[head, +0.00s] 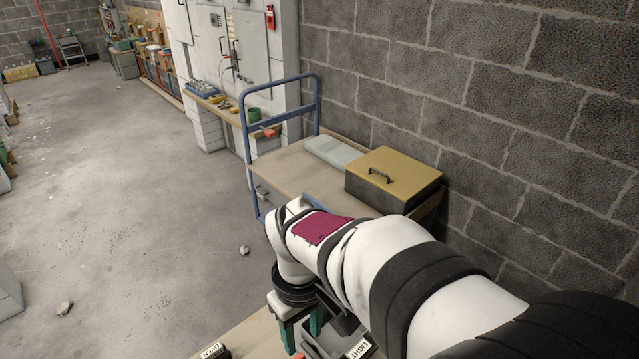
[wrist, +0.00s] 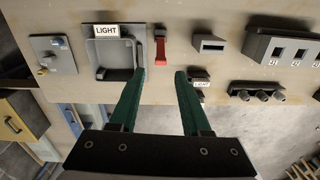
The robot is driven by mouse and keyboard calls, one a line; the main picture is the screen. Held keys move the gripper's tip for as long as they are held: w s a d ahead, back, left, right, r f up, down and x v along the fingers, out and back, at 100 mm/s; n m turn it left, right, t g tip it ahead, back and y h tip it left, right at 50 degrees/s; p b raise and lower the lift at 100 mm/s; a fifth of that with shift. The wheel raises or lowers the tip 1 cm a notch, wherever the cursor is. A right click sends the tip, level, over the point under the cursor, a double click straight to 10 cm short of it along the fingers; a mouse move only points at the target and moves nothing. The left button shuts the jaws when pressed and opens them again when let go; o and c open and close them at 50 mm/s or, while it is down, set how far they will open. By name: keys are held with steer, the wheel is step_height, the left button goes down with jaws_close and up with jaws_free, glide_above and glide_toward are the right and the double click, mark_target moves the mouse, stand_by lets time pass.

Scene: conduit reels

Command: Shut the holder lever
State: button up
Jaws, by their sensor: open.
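A red lever (wrist: 160,48) stands on the beige board just right of a grey holder (wrist: 110,54) with a LIGHT label on its top edge. I take the red lever to be the holder lever; whether it is open or shut I cannot tell. My gripper (wrist: 160,74) is open and empty, its two green fingers pointing at the board. The lever lies ahead of the gap between the fingertips, with no visible contact. The left finger overlaps the holder's lower right edge in the wrist view. In the head view my gripper (head: 301,334) is over the bench, partly hidden by my arm.
On the board are a switch box (wrist: 53,54) at left, a small LIGHT-labelled part (wrist: 200,80) by the right fingertip, a slotted block (wrist: 209,43), several knobs (wrist: 262,95) and a numbered unit (wrist: 287,50). A blue cart (head: 282,164) carries a yellow-lidded box (head: 393,178) beyond the bench.

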mark_target(299, 358)
steer(key=shift+w+a+f+n, duration=0.35)
steer(key=shift+a+f+n, duration=0.1)
steer(key=shift+a, duration=0.15)
step_height(299, 358, down, 8)
steer(key=shift+r, duration=0.1)
